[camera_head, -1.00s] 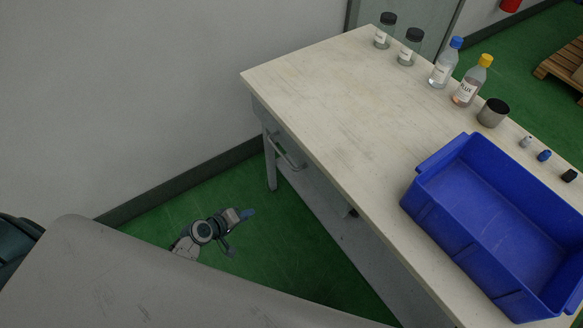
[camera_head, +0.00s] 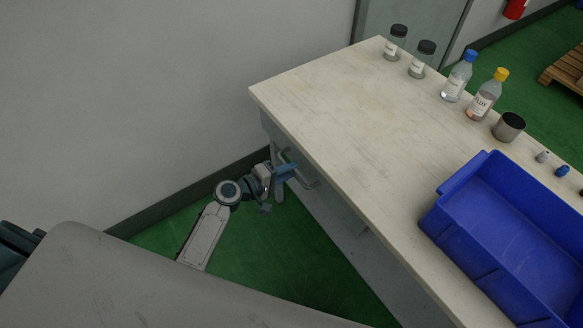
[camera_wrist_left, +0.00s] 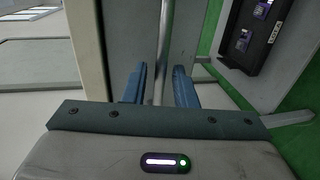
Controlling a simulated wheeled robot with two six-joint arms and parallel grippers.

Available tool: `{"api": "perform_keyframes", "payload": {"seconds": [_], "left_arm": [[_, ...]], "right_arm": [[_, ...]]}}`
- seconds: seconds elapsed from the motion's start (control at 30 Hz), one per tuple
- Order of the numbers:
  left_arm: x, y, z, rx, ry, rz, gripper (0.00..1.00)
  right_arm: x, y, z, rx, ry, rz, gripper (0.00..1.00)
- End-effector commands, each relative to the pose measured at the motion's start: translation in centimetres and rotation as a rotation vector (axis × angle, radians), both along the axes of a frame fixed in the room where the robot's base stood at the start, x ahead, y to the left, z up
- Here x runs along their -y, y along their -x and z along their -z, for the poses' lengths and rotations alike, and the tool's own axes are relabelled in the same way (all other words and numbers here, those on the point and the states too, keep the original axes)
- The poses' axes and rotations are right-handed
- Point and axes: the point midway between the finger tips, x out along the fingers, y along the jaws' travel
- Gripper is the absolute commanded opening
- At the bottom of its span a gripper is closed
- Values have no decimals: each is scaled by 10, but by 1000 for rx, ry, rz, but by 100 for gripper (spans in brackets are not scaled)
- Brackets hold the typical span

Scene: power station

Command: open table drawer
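The table (camera_head: 340,110) has a pale worn top and a drawer under its left end. The drawer's metal bar handle (camera_head: 309,184) sticks out below the table edge and is partly covered by my left gripper (camera_head: 290,172). In the left wrist view the handle (camera_wrist_left: 164,45) runs upright ahead of the gripper, in line with the gap between the two blue fingers (camera_wrist_left: 160,88). The fingers stand apart, with visible space on each side of the bar. The drawer front (camera_wrist_left: 188,35) looks closed behind the handle. My right gripper is not in view.
A blue bin (camera_head: 520,240) stands on the table's near right. A wall (camera_head: 150,90) is close on the left. Green floor (camera_head: 270,260) lies below.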

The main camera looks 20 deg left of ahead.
Motion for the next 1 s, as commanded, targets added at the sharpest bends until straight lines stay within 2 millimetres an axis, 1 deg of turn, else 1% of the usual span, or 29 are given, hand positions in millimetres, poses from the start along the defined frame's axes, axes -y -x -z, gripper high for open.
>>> {"api": "perform_keyframes", "payload": {"seconds": [0.13, 0.43, 0.47, 0.5, 0.57, 0.6, 1.0], "left_arm": [[7, -9, 2, 0, 0, 0, 25], [9, -11, 3, 0, -1, 1, 25], [9, -11, 3, 0, -1, 1, 23], [9, -11, 3, 0, -1, 1, 15], [9, -11, 4, 0, -1, 1, 4], [9, -11, 4, 0, -1, 1, 0], [6, -8, 5, -1, -2, 1, 0]], "right_arm": [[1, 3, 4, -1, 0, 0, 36], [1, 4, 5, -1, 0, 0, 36], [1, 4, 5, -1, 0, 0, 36], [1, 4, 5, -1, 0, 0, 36], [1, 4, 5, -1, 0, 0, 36], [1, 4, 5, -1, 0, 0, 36], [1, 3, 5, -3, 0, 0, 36]]}}
